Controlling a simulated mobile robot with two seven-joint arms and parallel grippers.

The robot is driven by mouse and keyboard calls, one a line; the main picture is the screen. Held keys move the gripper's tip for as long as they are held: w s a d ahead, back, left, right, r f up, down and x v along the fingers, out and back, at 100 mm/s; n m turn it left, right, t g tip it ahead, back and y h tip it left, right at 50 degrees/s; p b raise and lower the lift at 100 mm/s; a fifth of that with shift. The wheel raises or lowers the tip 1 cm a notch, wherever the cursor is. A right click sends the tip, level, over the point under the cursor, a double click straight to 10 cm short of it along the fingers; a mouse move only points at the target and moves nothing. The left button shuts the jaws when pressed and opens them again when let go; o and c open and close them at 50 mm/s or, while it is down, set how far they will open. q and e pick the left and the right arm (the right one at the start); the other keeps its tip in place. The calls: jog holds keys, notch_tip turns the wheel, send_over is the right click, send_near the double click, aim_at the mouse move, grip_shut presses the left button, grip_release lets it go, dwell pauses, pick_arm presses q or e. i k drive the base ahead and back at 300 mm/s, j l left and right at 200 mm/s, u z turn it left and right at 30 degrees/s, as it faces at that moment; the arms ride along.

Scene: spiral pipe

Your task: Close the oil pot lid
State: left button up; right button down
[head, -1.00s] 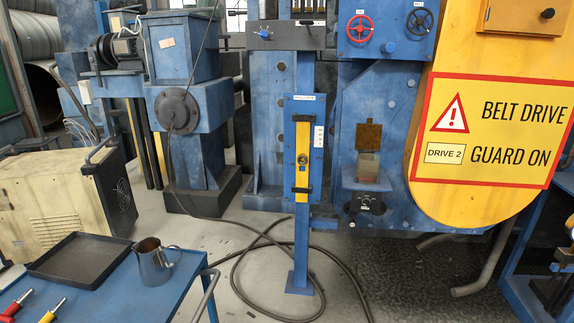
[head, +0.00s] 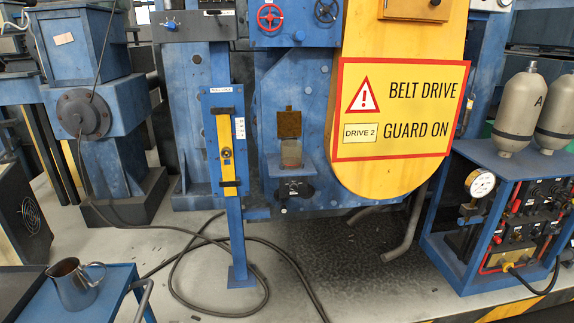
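The oil pot (head: 291,154) looks like a small clear-walled box on the blue machine, right of the blue post. Its brown, rusty lid (head: 289,123) stands upright above it, so the pot is open. A black fitting (head: 294,189) sits just below the pot. Neither of my grippers shows in the head view, so I cannot see whether they are open or shut.
A blue post (head: 236,215) with a yellow strip stands left of the pot. A yellow belt guard (head: 400,165) is to the right. A black hose (head: 290,262) lies on the floor. A metal jug (head: 75,285) stands on the blue cart (head: 110,300) at lower left.

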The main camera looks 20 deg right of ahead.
aim_at(289, 123)
jog(key=i+l+u, duration=0.1)
jog(key=u, duration=0.25)
jog(key=i+l+u, duration=0.1)
jog(key=l+u, duration=0.35)
jog(key=u, duration=0.25)
jog(key=i+l+u, duration=0.15)
jog(key=l, duration=0.3)
jog(key=l+u, duration=0.15)
jog(key=l, duration=0.3)
